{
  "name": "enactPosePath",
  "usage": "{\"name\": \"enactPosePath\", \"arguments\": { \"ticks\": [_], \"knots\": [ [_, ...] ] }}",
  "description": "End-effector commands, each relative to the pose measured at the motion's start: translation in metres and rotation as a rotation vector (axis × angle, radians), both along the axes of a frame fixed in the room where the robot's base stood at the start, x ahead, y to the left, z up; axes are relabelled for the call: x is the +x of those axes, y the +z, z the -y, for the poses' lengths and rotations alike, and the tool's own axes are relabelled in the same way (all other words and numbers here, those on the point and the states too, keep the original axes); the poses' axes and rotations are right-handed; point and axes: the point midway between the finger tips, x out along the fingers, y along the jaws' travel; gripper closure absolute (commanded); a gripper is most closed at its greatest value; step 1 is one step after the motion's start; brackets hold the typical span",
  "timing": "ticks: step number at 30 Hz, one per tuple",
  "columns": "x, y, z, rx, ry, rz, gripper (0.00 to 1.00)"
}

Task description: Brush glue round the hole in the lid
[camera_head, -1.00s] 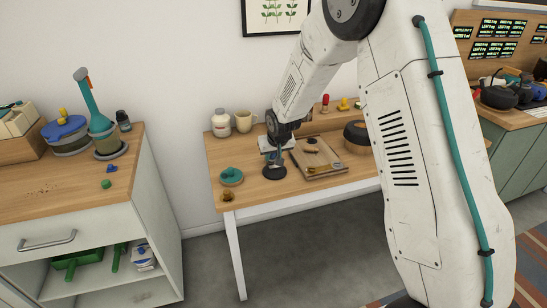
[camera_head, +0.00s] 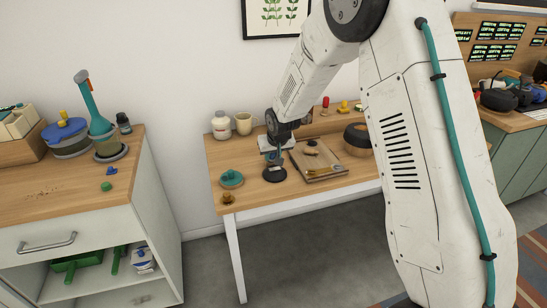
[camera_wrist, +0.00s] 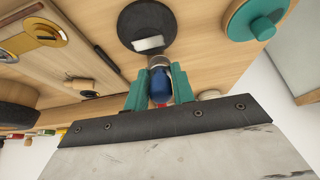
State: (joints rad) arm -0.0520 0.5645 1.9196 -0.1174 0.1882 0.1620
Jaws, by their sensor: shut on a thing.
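My gripper (camera_wrist: 158,90) has teal fingers and is shut on the blue handle of a brush (camera_wrist: 160,84). The brush has a silver ferrule and pale bristles, which overlap the edge of the black round lid (camera_wrist: 138,14) in the wrist view. I cannot tell whether the bristles touch the lid. The lid (camera_head: 272,178) lies flat on the wooden table in the head view, below my gripper (camera_head: 275,156). I cannot make out the lid's hole or any glue on it.
A teal-topped round pot (camera_head: 231,179) stands left of the lid. A wooden board (camera_head: 322,172) with small items lies to its right. A white bottle (camera_head: 221,125) and a cream mug (camera_head: 243,124) stand at the back left.

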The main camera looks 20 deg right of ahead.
Motion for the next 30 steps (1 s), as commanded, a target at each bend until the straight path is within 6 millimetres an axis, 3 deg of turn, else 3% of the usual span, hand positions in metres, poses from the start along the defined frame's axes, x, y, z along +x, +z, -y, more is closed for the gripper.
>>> {"name": "enactPosePath", "arguments": {
  "ticks": [11,30],
  "knots": [
    [0.005,0.002,0.0,0.0,0.0,0.0,1.0],
    [0.006,0.059,0.0,0.0,0.001,0.001,1.0]
  ]
}}
